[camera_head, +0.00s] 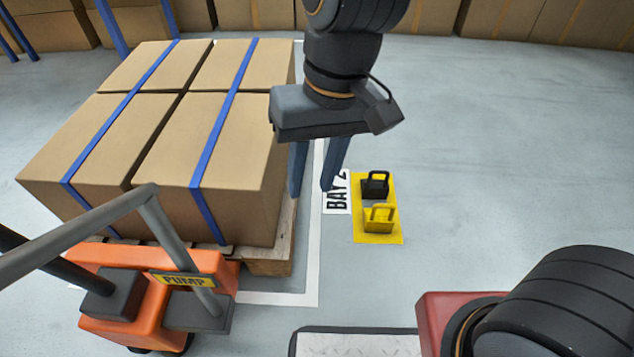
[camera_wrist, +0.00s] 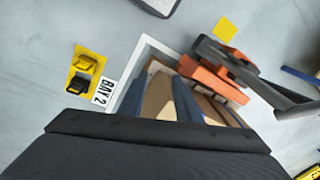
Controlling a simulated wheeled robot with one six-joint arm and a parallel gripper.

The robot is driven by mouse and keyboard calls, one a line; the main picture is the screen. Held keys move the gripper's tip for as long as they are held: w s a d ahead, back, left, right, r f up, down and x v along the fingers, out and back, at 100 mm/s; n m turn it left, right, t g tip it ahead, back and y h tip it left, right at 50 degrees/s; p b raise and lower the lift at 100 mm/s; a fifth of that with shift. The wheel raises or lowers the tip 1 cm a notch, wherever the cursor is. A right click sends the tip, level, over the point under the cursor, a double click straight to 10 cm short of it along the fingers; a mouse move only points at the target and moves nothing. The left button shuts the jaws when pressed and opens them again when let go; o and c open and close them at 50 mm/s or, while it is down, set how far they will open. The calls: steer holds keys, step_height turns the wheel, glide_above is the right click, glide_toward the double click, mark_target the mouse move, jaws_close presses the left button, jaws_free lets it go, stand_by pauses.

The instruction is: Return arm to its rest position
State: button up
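My gripper (camera_head: 318,185) hangs from my arm in the upper middle of the head view, fingers pointing down. Its two bluish fingers are apart with nothing seen between them. It appears right of the strapped boxes and left of the yellow mat, above the floor. In the wrist view, my gripper (camera_wrist: 175,98) also shows its fingers apart, with carton and floor visible beyond them.
Strapped cartons (camera_head: 220,140) stand on a wooden pallet (camera_head: 270,267) at left. An orange pump truck (camera_head: 150,300) with a grey handle stands in front. A yellow mat (camera_head: 390,234) bears a black block (camera_head: 375,188) and a yellow block (camera_head: 379,219). Floor at right is clear.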

steer(key=s, duration=0.1)
steer(key=s+n, duration=0.1)
steer(key=s+d, duration=0.1)
steer(key=shift+r+n, duration=0.3)
steer(key=shift+r, duration=0.1)
steer(key=shift+a, duration=0.1)
stand_by(0.9)
steer(key=d+r+m+h+p, duration=0.1)
steer(key=d+r+m+p, duration=0.2)
steer(key=d+r+p, duration=0.7)
steer(key=d+r+m+p, duration=0.3)
steer(key=d+r+p, duration=0.7)
steer(key=r+p, duration=0.6)
steer(key=p, duration=0.7)
steer(key=shift+d+h, duration=0.3)
steer(key=shift+h, duration=0.1)
steer(key=shift+s, duration=0.15)
